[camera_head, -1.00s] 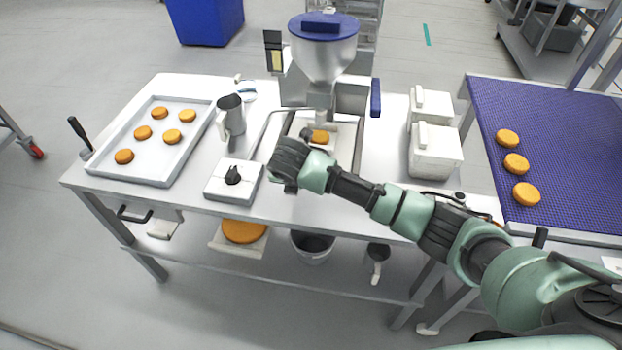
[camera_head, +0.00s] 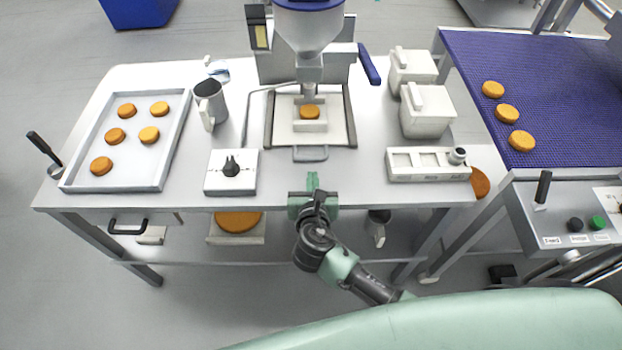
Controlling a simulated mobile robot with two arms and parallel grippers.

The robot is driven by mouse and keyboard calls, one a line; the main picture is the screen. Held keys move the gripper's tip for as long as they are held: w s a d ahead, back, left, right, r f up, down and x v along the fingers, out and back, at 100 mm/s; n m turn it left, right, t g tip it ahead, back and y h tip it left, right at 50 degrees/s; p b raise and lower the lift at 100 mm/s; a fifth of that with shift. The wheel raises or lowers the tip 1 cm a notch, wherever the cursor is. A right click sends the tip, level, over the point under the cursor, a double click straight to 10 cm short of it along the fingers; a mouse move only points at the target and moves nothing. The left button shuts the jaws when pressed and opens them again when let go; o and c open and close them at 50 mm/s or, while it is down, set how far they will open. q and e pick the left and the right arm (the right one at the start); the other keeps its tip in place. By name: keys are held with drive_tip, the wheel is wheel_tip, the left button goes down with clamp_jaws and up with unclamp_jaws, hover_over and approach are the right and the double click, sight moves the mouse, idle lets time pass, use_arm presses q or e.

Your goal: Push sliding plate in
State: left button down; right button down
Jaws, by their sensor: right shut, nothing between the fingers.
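The sliding plate (camera_head: 284,135) is a pale flat plate in a dark frame under the filling machine's nozzle. Its grey loop handle (camera_head: 310,154) sticks out at the front, toward me. An orange round (camera_head: 310,112) sits in a pale holder (camera_head: 310,127) on the plate, below the nozzle. My right gripper (camera_head: 313,182) is shut and empty. It is in front of the handle, near the table's front edge, with its fingers pointing toward the plate. A small gap shows between gripper and handle. My left gripper is out of view.
The filling machine (camera_head: 312,35) stands behind the plate. A switch box (camera_head: 231,172) is left of the handle, and a white tray with slots (camera_head: 427,165) is to the right. A jug (camera_head: 209,103), white tubs (camera_head: 428,111) and a tray of rounds (camera_head: 76,181) stand farther off.

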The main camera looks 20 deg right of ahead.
sight(311, 160)
drive_tip(key=x, duration=0.5)
drive_tip(key=shift+w+a+f, duration=0.15)
drive_tip(key=shift+w, duration=0.3)
drive_tip(key=shift+w+d+f, duration=0.2)
drive_tip(key=shift+w+d, duration=0.05)
drive_tip(key=shift+w, duration=0.1)
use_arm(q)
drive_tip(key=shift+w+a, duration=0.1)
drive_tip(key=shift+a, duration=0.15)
